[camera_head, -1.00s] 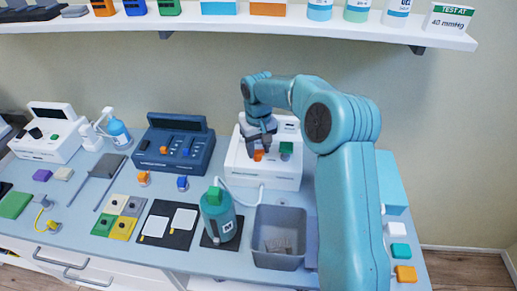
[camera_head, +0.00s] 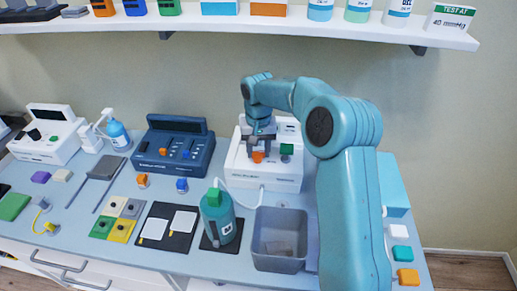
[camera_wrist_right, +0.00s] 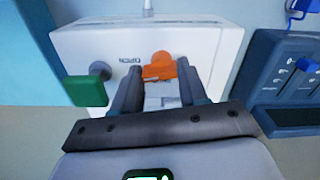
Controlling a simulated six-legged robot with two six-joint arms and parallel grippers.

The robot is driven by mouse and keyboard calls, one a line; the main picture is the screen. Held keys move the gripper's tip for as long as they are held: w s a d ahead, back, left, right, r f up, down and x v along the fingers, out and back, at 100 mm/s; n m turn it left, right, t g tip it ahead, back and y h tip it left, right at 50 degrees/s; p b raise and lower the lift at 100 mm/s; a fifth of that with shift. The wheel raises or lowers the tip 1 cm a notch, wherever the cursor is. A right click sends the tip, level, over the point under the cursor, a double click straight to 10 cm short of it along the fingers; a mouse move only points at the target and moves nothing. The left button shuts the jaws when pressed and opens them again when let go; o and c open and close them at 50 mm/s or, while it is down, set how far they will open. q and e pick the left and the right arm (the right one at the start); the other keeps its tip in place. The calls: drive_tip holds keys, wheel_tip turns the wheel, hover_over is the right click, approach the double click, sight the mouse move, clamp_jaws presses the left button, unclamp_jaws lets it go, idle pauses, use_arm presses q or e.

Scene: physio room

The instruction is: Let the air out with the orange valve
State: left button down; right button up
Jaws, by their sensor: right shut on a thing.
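The orange valve (camera_head: 257,157) sits on the front of a white box-shaped device (camera_head: 236,173) at the back of the bench. It also shows in the wrist view (camera_wrist_right: 160,66), next to printed lettering. My right gripper (camera_head: 261,145) reaches the device from above. In the wrist view its two fingers (camera_wrist_right: 158,85) stand on either side of the orange valve, shut on it. My left gripper is out of view.
A dark blue console (camera_head: 172,168) stands left of the device. A teal bottle (camera_head: 217,219) with a green cap and a white tube stands in front, beside a grey bin (camera_head: 279,262). A white shelf (camera_head: 330,30) runs above.

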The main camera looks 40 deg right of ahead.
sight(259, 152)
drive_tip(key=shift+w+d+r, duration=0.15)
drive_tip(key=shift+r, duration=0.15)
drive_tip(key=o, duration=0.9)
drive_tip(key=shift+o, duration=0.8)
drive_tip(key=shift+f, duration=0.15)
wheel_tip(259, 152, up, 8)
drive_tip(key=shift+f, duration=0.2)
drive_tip(key=shift+f, duration=0.1)
